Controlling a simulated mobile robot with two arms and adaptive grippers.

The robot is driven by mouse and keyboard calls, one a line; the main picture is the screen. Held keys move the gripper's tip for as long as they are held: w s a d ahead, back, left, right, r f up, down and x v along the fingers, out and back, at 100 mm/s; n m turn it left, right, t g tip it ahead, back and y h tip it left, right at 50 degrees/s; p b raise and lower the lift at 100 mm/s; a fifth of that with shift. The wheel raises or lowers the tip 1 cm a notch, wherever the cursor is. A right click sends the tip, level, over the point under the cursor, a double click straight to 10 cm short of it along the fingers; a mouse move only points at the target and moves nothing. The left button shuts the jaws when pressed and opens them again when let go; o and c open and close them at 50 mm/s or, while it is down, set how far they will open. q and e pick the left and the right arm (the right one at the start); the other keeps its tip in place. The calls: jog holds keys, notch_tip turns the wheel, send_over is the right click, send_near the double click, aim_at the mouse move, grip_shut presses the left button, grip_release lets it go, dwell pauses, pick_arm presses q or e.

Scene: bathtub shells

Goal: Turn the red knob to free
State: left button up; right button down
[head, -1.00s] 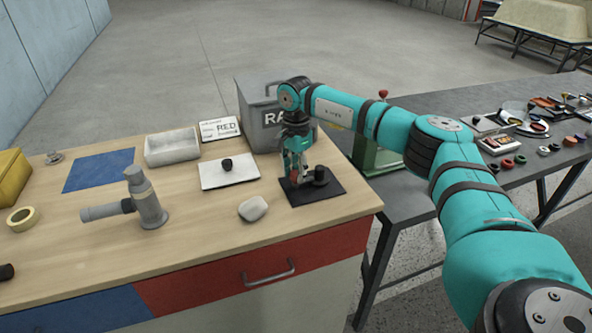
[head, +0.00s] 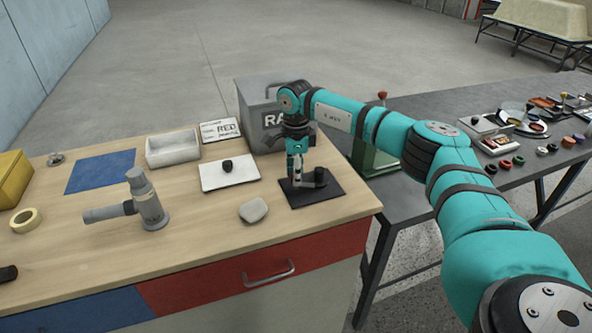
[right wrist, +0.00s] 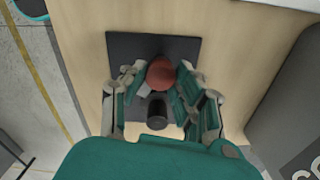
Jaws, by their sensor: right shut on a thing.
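The red knob (right wrist: 161,73) sits on a dark square plate (head: 328,191), next to a black round post (right wrist: 157,114). My right gripper (head: 297,178) reaches down onto the plate from above. In the right wrist view its fingers stand on both sides of the knob, and the gripper is shut on it. In the head view the fingers hide the knob. No mark showing the knob's setting can be read. The plate also shows in the right wrist view (right wrist: 122,48). My left gripper is not in view.
A white plate with a black knob (head: 227,167) lies left of the dark plate. A grey box (head: 262,120) stands close behind. A pale stone-like piece (head: 253,210) and a grey tap-like fitting (head: 147,203) are on the wooden worktop (head: 200,240).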

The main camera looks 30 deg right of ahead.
jog(key=m+p, duration=0.1)
jog(key=m, duration=0.5)
jog(key=shift+r, duration=0.15)
jog(key=m+p, duration=0.1)
jog(key=m, duration=0.5)
jog(key=shift+m, duration=0.3)
jog(key=c, duration=1)
grip_release()
notch_tip(320, 180, up, 12)
jog(key=shift+f, duration=0.1)
